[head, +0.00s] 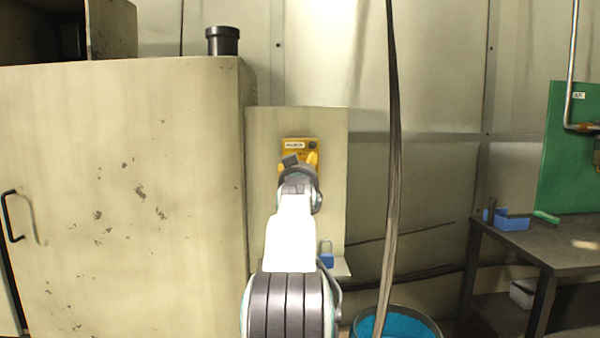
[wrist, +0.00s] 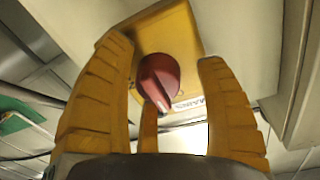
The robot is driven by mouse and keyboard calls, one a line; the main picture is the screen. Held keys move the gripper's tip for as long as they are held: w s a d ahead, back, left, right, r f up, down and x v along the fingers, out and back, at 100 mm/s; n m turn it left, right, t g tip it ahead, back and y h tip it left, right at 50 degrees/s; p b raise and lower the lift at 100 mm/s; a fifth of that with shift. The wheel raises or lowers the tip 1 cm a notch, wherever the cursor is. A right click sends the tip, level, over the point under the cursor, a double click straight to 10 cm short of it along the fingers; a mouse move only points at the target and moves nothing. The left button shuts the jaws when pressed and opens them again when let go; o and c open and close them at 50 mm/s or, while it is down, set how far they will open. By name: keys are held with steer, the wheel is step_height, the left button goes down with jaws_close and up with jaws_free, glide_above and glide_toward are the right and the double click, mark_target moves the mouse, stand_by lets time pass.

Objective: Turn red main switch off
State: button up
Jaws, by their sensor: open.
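The red main switch (wrist: 160,78) is a round red knob with a raised grip, on a yellow plate (wrist: 182,35) in the wrist view. The narrow end of its grip points down in that picture. In the head view the yellow plate (head: 298,144) is on a beige panel, and my arm hides the knob. My gripper (head: 299,164) is in front of the plate. In the wrist view its yellow fingers (wrist: 163,54) are spread, with the knob showing between them. I cannot tell whether any finger touches the knob.
A beige cabinet (head: 130,190) stands close on the left. A dark cable (head: 393,130) hangs right of my arm, above a bucket (head: 432,325) with blue contents. A dark table (head: 555,250) stands at the right.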

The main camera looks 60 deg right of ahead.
steer(key=shift+s+a, duration=0.1)
steer(key=v, duration=1.1)
steer(key=shift+a, duration=0.4)
stand_by(0.6)
